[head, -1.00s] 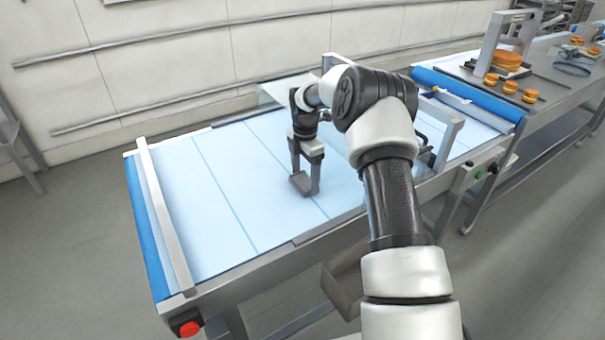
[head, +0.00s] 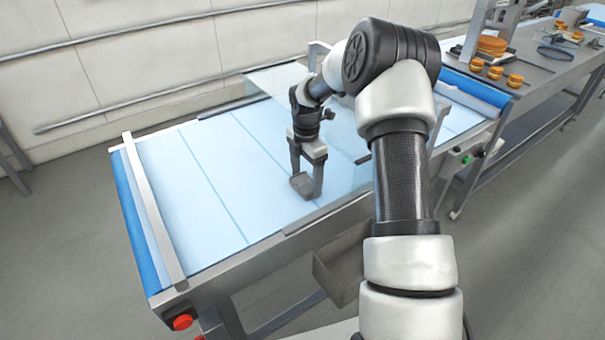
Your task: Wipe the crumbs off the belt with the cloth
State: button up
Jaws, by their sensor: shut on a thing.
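The pale blue belt (head: 190,205) of a conveyor runs across the view, with thin darker lines across it. My gripper (head: 305,182) is low over the belt's middle, pointing down. Its fingers are shut on a small grey folded pad, which looks like the cloth (head: 301,186). The cloth is at or just above the belt surface; I cannot tell if it touches. I can make out no crumbs on the visible belt. My arm hides part of the belt's right side.
A clear guard panel (head: 345,150) stands just right of my gripper. A grey open bin (head: 337,272) hangs below the belt's near edge. A red button (head: 182,322) is at the near left corner. A steel table (head: 540,70) with several round cakes stands at back right.

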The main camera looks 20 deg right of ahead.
jog(key=shift+f, duration=0.1)
jog(key=shift+w+a+f, duration=0.1)
jog(key=shift+w+a, duration=0.2)
jog(key=shift+w, duration=0.45)
jog(key=shift+w+a+f, duration=0.1)
jog(key=shift+w+a, duration=0.15)
jog(key=shift+w, duration=0.45)
jog(key=shift+w+a, duration=0.3)
jog(key=shift+w, duration=0.45)
jog(key=shift+w+a+r+p, duration=0.15)
jog(key=shift+w+a, duration=0.3)
jog(key=shift+w, duration=1)
jog(key=shift+w+a+r+p, duration=0.1)
jog(key=shift+w+a+p, duration=0.3)
jog(key=shift+w, duration=1.1)
jog(key=shift+w+a+r+p, duration=0.1)
jog(key=shift+w+a, duration=0.4)
jog(key=shift+w, duration=0.95)
notch_tip(320, 180, up, 6)
jog(key=p, duration=0.4)
notch_tip(320, 180, up, 3)
jog(key=shift+p, duration=1.25)
